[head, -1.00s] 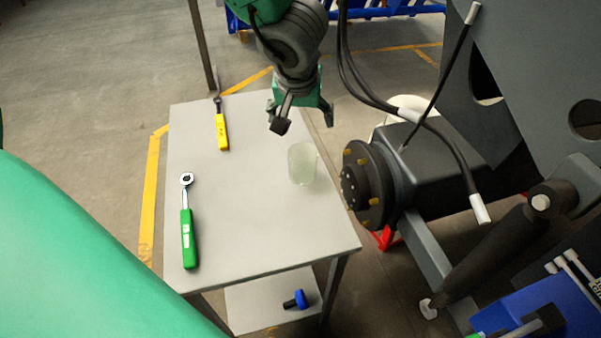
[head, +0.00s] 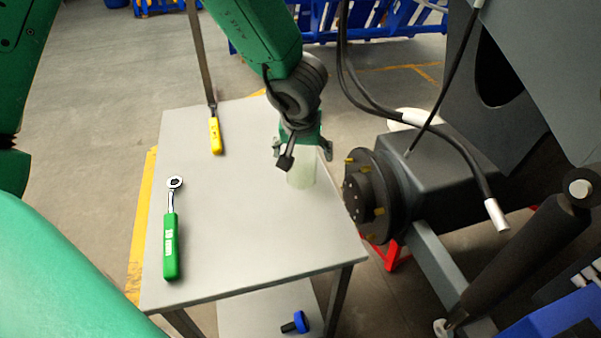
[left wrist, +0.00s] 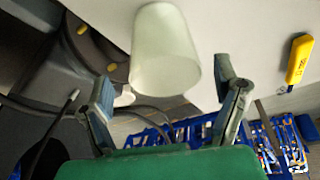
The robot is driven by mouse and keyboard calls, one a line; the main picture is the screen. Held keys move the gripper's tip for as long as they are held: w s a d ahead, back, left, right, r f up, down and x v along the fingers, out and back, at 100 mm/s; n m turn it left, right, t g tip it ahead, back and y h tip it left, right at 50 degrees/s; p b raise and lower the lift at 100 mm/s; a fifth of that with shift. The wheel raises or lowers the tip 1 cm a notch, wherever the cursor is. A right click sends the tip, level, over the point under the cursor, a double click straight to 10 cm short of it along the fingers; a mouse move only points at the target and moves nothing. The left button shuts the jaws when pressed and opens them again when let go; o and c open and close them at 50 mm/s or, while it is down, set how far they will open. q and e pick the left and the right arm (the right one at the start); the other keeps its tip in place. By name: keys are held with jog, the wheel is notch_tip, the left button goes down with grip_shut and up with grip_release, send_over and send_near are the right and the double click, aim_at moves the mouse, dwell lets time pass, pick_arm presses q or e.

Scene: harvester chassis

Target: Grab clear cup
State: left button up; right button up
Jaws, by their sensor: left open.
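The clear cup (head: 301,178) is a pale, frosted, see-through tumbler standing upright near the right edge of the grey table (head: 235,250). My left gripper (head: 306,157) is open, its two fingers spread just at the far side of the cup and in front of its upper part. In the left wrist view the cup (left wrist: 163,45) lies between and beyond the open fingers of my left gripper (left wrist: 163,76), with space on both sides. Whether a finger touches it I cannot tell. My right gripper is not in view.
A green-handled ratchet (head: 171,240) lies at the table's left and a yellow-handled tool (head: 216,135) at the back. A dark wheel hub (head: 370,195) of the chassis stands close to the table's right edge. A blue-headed item (head: 298,322) lies on the lower shelf.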

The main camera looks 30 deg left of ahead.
aim_at(300, 160)
pick_arm(q)
jog(key=shift+w+f, duration=0.1)
jog(key=shift+f, duration=0.15)
jog(key=b+x, duration=0.2)
jog(key=x, duration=0.2)
jog(key=shift+w+a+f+b, duration=0.15)
jog(key=shift+a+b, duration=0.05)
jog(key=shift+b, duration=0.2)
jog(key=shift+a, duration=0.3)
jog(key=shift+c, duration=0.8)
jog(key=c, duration=1.1)
jog(key=shift+o, duration=0.2)
